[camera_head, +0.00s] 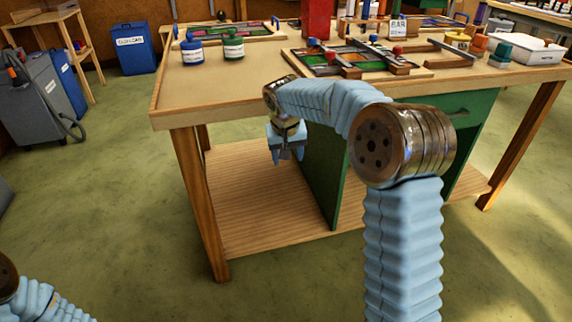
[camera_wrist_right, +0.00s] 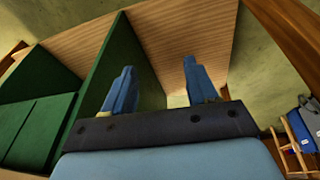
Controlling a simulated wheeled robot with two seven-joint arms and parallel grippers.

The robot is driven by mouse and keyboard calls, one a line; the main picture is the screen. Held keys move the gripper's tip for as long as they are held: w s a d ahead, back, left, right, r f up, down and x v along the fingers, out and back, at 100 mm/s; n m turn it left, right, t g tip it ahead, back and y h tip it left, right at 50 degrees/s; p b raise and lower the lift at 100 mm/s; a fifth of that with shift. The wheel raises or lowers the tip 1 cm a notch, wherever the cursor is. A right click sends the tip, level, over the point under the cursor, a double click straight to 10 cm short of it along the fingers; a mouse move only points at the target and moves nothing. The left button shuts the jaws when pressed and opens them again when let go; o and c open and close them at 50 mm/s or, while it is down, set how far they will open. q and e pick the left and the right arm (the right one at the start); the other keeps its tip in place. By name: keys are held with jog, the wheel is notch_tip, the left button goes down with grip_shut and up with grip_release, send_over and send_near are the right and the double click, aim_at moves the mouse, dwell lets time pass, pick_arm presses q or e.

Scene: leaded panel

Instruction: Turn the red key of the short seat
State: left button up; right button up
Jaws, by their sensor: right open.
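The leaded panel (camera_head: 357,57) lies on a wooden board on the bench, with colored glass pieces and wooden bars. A red key (camera_head: 398,50) stands on the right part of this fixture, and another red key (camera_head: 331,57) at its left part. I cannot tell for sure which one belongs to the short seat. My right gripper (camera_head: 286,152) hangs below the bench's front edge, well away from the keys, pointing down. In the right wrist view its two blue fingers (camera_wrist_right: 160,85) are apart with nothing between them. My left gripper is out of view.
The bench top (camera_head: 215,88) is clear at its front left. Blue (camera_head: 191,51) and green (camera_head: 233,45) jars stand behind that space. A green cabinet side (camera_head: 322,180) and lower shelf (camera_head: 235,200) are near my right gripper. A white tray (camera_head: 525,52) sits at right.

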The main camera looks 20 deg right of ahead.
jog(key=shift+s+a+f, duration=0.1)
jog(key=shift+a+f, duration=0.15)
jog(key=shift+f, duration=0.35)
jog(key=shift+s+a+f, duration=0.1)
jog(key=shift+a+f, duration=0.15)
jog(key=shift+f, duration=0.35)
